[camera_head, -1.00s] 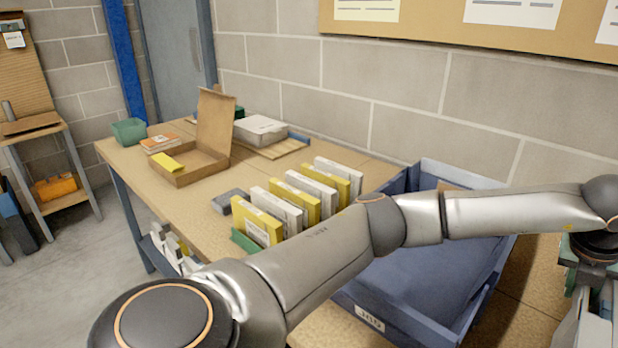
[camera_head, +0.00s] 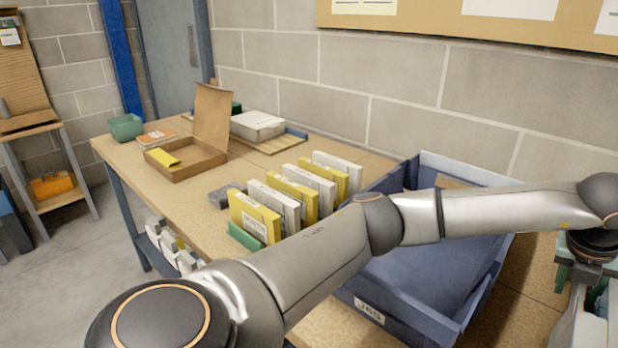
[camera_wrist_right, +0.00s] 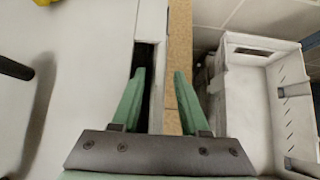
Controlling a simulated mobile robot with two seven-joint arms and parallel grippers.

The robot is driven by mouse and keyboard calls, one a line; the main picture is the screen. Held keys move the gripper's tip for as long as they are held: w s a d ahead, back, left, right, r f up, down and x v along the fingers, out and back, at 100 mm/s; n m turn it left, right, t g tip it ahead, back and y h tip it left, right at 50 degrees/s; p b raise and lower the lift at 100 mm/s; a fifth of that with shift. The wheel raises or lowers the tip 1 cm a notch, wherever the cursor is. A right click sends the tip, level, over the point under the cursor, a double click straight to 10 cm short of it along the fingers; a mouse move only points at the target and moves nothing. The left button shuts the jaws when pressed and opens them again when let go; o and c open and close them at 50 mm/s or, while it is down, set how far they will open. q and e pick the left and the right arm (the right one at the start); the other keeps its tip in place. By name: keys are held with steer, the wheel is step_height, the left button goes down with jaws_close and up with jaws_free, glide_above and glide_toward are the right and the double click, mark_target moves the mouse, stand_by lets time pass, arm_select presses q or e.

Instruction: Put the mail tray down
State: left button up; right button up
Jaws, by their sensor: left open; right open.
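A large blue tray (camera_head: 415,325) with a white label on its front sits on the bench, partly hidden behind my left arm. My left gripper (camera_head: 588,290) is at the right edge of the head view, beyond the tray's right side; its fingers are partly cut off, and it is open. In the right wrist view my right gripper (camera_wrist_right: 158,72) is open, its green fingers either side of a pale upright edge and a dark gap. I cannot tell whether they touch it. A white tray (camera_wrist_right: 248,110) with slotted sides lies to the right of the fingers.
A row of yellow and white packs (camera_head: 297,198) stands on the bench left of the blue tray. An open cardboard box (camera_head: 195,160), a white box (camera_head: 258,125) and a green bin (camera_head: 126,127) stand farther back. A block wall (camera_head: 400,90) closes off the bench's rear.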

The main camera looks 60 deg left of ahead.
steer(key=shift+a, duration=0.15)
steer(key=shift+v, duration=0.85)
steer(key=v, duration=1)
steer(key=shift+s+r, duration=0.1)
steer(key=shift+r, duration=0.1)
arm_select(q)
steer(key=v, duration=0.8)
steer(key=shift+r, duration=0.15)
steer(key=p+v, duration=0.3)
steer(key=v, duration=0.4)
steer(key=shift+r, duration=0.3)
arm_select(e)
steer(key=shift+r, duration=1.5)
arm_select(q)
steer(key=shift+s, duration=0.15)
steer(key=shift+f+b, duration=0.45)
arm_select(e)
steer(key=v, duration=0.8)
